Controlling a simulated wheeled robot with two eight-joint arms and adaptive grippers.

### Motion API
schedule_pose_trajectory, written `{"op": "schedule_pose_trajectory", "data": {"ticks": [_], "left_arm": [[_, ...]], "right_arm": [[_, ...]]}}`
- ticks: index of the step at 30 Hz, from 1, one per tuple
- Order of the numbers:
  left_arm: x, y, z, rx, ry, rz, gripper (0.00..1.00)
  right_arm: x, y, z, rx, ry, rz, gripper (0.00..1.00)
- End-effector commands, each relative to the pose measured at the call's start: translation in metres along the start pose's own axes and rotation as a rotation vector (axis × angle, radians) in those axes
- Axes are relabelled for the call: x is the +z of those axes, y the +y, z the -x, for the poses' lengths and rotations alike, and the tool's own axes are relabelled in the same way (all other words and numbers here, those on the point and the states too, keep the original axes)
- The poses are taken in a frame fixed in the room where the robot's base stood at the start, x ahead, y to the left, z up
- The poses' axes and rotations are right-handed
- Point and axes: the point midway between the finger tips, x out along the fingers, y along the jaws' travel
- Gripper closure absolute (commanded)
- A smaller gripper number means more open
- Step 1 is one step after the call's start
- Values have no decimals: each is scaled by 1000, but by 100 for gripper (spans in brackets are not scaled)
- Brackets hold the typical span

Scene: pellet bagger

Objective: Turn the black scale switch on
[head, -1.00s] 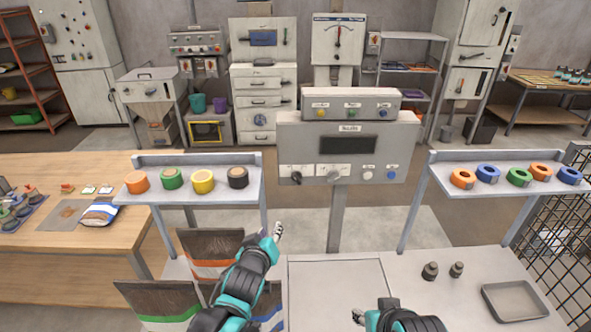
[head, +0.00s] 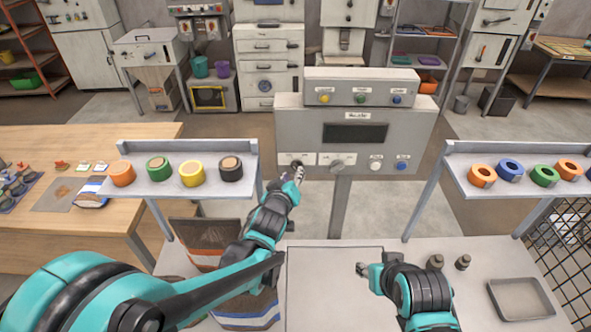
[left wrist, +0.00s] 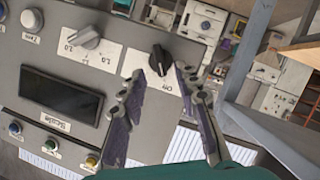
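The scale panel (head: 288,128) stands on a post at the centre of the head view, with a dark display (head: 356,133). Its black switch (left wrist: 161,60) sits on a white label plate at the panel's edge in the left wrist view. My left gripper (head: 298,174) is raised in front of the panel's lower left, largely covering the switch in the head view. In the left wrist view the left gripper (left wrist: 158,76) is open, its fingertips either side of the switch; contact cannot be made out. My right gripper (head: 364,269) is low over the bench, its finger opening unclear.
A grey dial (left wrist: 86,37) is beside the switch. The left shelf (head: 148,184) holds several tape rolls; the right shelf (head: 455,176) holds more. Bags (head: 245,307) stand below my left arm. A metal tray (head: 519,299) lies at the right.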

Motion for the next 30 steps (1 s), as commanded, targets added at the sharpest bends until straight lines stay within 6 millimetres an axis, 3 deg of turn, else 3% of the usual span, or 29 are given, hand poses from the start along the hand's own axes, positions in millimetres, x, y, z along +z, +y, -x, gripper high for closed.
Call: {"op": "schedule_pose_trajectory", "data": {"ticks": [3, 7, 18, 22, 30], "left_arm": [[0, -1, -21, 0, 0, 1, 68], [0, 0, -35, 0, 0, 0, 68], [0, 0, -41, 0, 0, 0, 68], [0, 0, -41, 0, 0, 0, 100], [0, 0, -41, 0, 0, -1, 100]], "right_arm": [[2, 0, -2, 0, 0, 0, 60], [2, 0, -3, 0, 0, 0, 60], [2, 0, -3, 0, 0, 0, 60], [2, 0, -3, 0, 0, 0, 60], [2, 0, -3, 0, 0, 0, 60]]}}
